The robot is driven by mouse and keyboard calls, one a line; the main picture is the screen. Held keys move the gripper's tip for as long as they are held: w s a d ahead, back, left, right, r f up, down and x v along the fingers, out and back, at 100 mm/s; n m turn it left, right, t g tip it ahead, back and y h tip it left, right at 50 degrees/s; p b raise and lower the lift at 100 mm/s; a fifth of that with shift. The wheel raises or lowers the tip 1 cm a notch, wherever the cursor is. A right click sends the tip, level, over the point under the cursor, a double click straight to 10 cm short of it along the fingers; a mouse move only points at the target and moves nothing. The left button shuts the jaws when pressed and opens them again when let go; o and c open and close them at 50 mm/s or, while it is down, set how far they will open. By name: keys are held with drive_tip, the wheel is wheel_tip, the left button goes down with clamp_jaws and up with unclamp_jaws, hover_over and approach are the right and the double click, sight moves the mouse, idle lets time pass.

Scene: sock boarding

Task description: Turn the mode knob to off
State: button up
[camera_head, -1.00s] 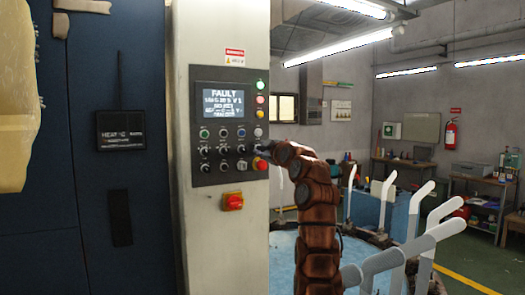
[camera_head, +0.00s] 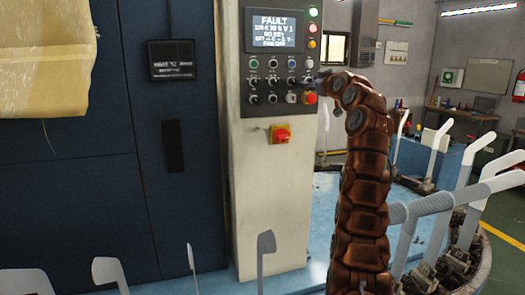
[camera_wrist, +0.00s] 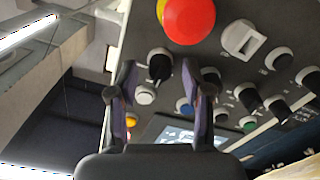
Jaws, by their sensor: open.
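The control panel (camera_head: 262,101) carries several small black knobs and buttons in rows. The knob labels are too small to read, so I cannot tell from lettering which is the mode knob. In the wrist view, a black knob (camera_wrist: 160,65) shows between the tips of my open gripper (camera_wrist: 158,76). I cannot tell whether the fingers touch it. More black knobs (camera_wrist: 247,97) stand to the right in that view. In the head view, my gripper (camera_head: 316,82) is at the panel's right edge, small and partly hidden by my arm.
A red stop button (camera_wrist: 189,18) and a white square switch (camera_wrist: 243,39) are close to the fingers. A screen (camera_head: 275,31) reads FAULT. White sock forms (camera_head: 440,150) stand at right.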

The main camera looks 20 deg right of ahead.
drive_tip(key=shift+m+b, duration=0.6)
drive_tip(key=shift+m, duration=1.3)
drive_tip(key=shift+r, duration=0.1)
drive_tip(key=shift+m, duration=0.4)
